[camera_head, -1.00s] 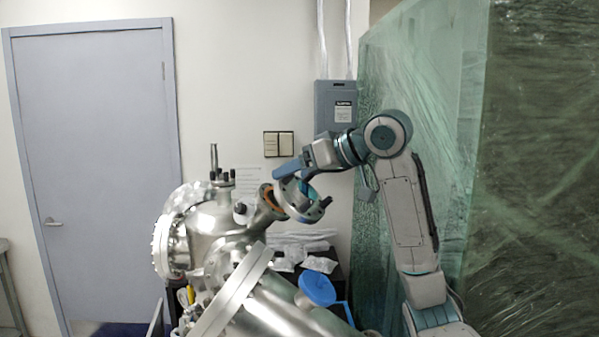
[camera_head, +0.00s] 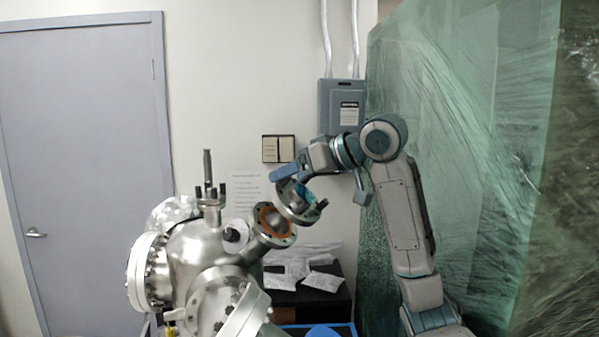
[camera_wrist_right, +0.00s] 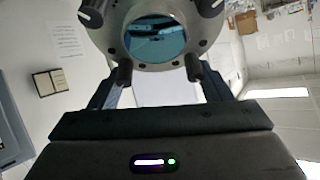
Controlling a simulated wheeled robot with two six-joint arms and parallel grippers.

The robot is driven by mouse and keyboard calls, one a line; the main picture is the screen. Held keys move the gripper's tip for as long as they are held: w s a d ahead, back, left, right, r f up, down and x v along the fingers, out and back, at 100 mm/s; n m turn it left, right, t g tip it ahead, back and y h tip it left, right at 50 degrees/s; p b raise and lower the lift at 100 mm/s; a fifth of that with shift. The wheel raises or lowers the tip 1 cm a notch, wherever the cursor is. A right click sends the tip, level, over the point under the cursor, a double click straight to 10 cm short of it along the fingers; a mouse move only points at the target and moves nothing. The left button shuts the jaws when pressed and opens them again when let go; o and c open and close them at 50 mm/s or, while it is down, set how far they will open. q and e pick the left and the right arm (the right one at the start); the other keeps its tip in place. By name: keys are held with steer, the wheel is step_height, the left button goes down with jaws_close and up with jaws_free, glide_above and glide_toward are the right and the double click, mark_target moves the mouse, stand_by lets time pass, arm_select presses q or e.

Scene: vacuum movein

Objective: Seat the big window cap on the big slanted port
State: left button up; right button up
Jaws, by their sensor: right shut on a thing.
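The big window cap (camera_head: 297,207) is a round steel flange with a bluish glass window and dark bolts or pegs at its rim. My right gripper (camera_head: 284,177) is shut on its edge and holds it tilted in the air. In the right wrist view the cap (camera_wrist_right: 158,42) sits between the two dark fingers (camera_wrist_right: 159,74). The big slanted port (camera_head: 272,224) is a steel neck with an orange-brown ring on its face, pointing up and right. The cap is just above and right of this face, close to it; whether they touch is unclear. My left gripper is out of view.
The steel chamber (camera_head: 195,250) fills the lower left, with upright posts on top and a large side flange (camera_head: 147,272). Behind the port is a dark bench (camera_head: 318,300) with plastic bags.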

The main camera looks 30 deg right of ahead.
mark_target(291, 185)
steer(key=shift+w+a+f, duration=0.15)
steer(key=shift+w+f, duration=0.1)
steer(key=shift+w+a+f, duration=0.1)
steer(key=shift+w+f, duration=0.55)
steer(key=shift+f, duration=0.05)
steer(key=shift+w+a+f, duration=0.3)
steer(key=shift+w+f, duration=0.25)
steer(key=shift+f, duration=0.1)
steer(key=shift+w+a+f, duration=0.1)
steer(key=shift+a+f, duration=0.05)
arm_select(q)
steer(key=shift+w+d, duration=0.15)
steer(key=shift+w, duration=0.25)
arm_select(e)
steer(key=shift+f, duration=0.1)
steer(key=shift+w+f, duration=0.1)
steer(key=shift+w, duration=0.1)
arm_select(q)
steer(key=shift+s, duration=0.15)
arm_select(e)
steer(key=shift+s+a, duration=0.1)
steer(key=shift+s, duration=0.05)
steer(key=shift+w+a+f, duration=0.15)
steer(key=shift+w+f, duration=0.15)
stand_by(0.4)
